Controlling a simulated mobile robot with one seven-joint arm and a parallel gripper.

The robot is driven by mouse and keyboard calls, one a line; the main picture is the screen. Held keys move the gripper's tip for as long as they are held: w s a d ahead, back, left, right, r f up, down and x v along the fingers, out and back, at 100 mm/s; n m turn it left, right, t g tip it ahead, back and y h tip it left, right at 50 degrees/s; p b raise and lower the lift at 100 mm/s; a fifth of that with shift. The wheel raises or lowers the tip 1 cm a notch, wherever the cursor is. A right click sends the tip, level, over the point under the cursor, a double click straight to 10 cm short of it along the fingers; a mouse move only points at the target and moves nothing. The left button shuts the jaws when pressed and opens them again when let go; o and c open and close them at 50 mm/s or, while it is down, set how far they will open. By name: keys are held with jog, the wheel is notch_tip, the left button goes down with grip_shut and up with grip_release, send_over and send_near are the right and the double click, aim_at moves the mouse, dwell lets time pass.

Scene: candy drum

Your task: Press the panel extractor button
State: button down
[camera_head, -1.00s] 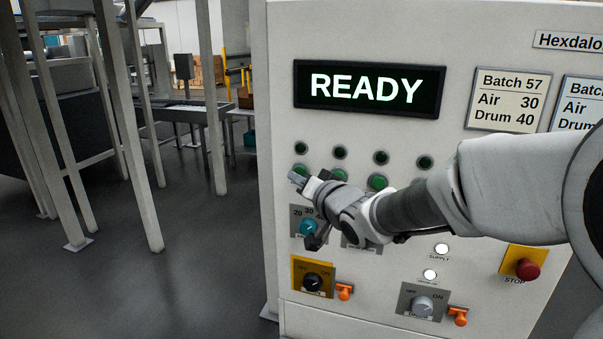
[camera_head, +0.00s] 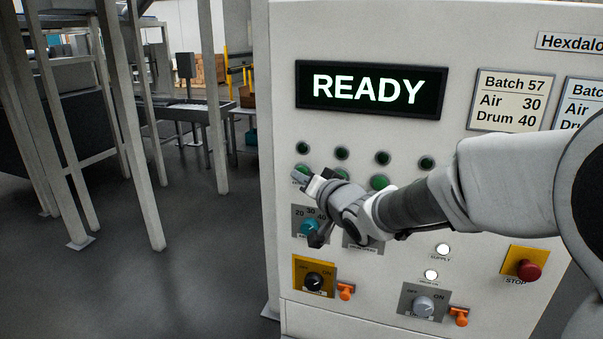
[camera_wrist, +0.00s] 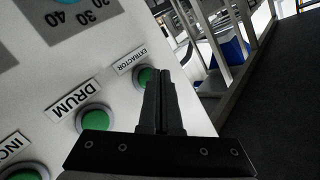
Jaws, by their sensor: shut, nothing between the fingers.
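The green extractor button (camera_wrist: 145,77) is on the pale panel, below its EXTRACTOR label in the wrist view. My gripper (camera_wrist: 161,76) is shut and empty, and its fingertips are right beside the button, overlapping its edge in that view. I cannot tell whether they touch it. In the head view my gripper (camera_head: 299,177) points at the left end of the green button row and partly covers the extractor button (camera_head: 303,170). The green DRUM button (camera_wrist: 95,118) is the neighbour of the extractor button.
The panel's display (camera_head: 370,90) reads READY. Dark green lamps (camera_head: 341,153) sit above the buttons. Below are knobs, including a teal dial (camera_head: 309,226), and a red stop button (camera_head: 528,269). Left of the panel is open floor (camera_head: 190,270) with metal frames.

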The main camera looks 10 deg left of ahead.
jog(key=shift+w, duration=0.45)
dwell(0.4)
jog(key=shift+s, duration=0.85)
jog(key=s, duration=0.1)
jog(key=s+b, duration=0.1)
jog(key=s, duration=0.3)
jog(key=shift+a+b, duration=0.25)
jog(key=shift+b, duration=0.1)
dwell(0.4)
